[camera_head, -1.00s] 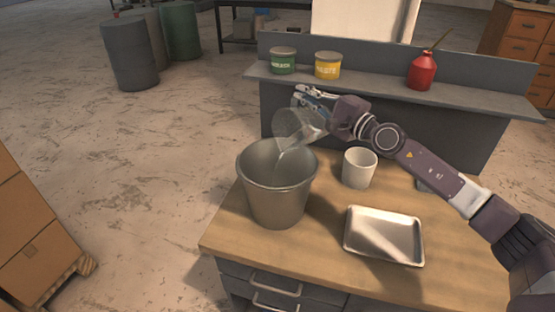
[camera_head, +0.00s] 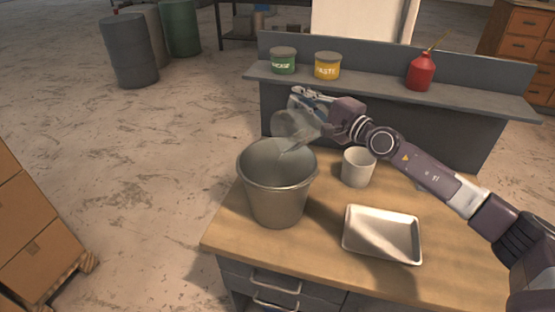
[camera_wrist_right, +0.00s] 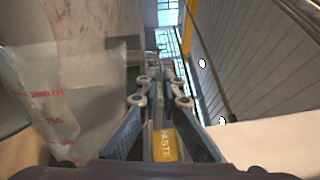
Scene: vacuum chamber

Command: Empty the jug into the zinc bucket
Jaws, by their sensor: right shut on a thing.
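The zinc bucket (camera_head: 277,200) stands upright on the left part of the wooden bench top. The clear jug (camera_head: 293,127) is tilted steeply above the bucket's back rim, with its mouth down and toward the bucket. My right gripper (camera_head: 312,98) is shut on the jug, behind and above the bucket. In the right wrist view the jug's wall with red volume marks (camera_wrist_right: 45,105) fills the left side, beside the fingers (camera_wrist_right: 160,90). The level inside the jug and the bucket's contents cannot be made out clearly. My left gripper is not in view.
A white cup (camera_head: 358,167) and a metal tray (camera_head: 383,235) stand on the bench (camera_head: 325,270) right of the bucket. The shelf (camera_head: 385,86) behind holds a green tin (camera_head: 283,61), a yellow tin (camera_head: 327,66) and a red oil can (camera_head: 421,72). Cardboard boxes (camera_head: 35,240) stand at left.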

